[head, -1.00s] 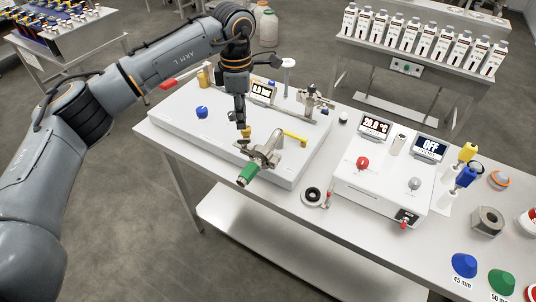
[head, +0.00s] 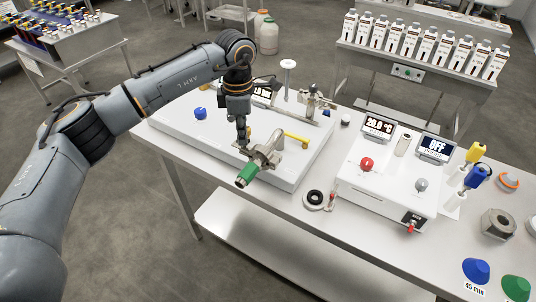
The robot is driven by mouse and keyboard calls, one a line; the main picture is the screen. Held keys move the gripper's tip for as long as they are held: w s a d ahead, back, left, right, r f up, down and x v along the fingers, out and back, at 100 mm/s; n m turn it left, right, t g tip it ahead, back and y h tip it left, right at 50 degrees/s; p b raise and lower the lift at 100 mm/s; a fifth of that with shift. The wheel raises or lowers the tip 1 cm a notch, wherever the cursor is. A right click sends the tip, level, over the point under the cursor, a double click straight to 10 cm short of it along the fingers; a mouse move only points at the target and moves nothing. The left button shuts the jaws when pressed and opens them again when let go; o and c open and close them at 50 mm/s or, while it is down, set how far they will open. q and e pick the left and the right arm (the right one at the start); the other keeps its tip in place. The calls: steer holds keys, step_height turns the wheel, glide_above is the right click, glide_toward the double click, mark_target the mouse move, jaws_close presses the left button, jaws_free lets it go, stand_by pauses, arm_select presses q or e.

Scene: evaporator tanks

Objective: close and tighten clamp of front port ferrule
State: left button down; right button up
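The front port ferrule with its metal clamp (head: 263,157) sits at the front edge of the white evaporator base (head: 180,135). A green-ended cylinder (head: 246,175) sticks out from it toward the front left. A yellow handle (head: 296,139) lies just behind it to the right. My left gripper (head: 242,146) points straight down right at the clamp's left side. Its fingers are small and partly merge with the metal, so I cannot tell their opening or any contact. My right gripper does not show.
A second metal fitting (head: 314,100) stands at the back right of the base. A black ring (head: 315,198) lies on the table in front. The white control box (head: 388,185) with a red knob (head: 367,164) stands to the right. A blue knob (head: 201,113) is on the base's left.

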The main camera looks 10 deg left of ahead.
arm_select(q)
steer(key=shift+f+m+b, duration=0.1)
steer(key=shift+m+b, duration=0.25)
steer(key=shift+m, duration=0.75)
steer(key=shift+m+b, duration=0.35)
steer(key=shift+m, duration=0.75)
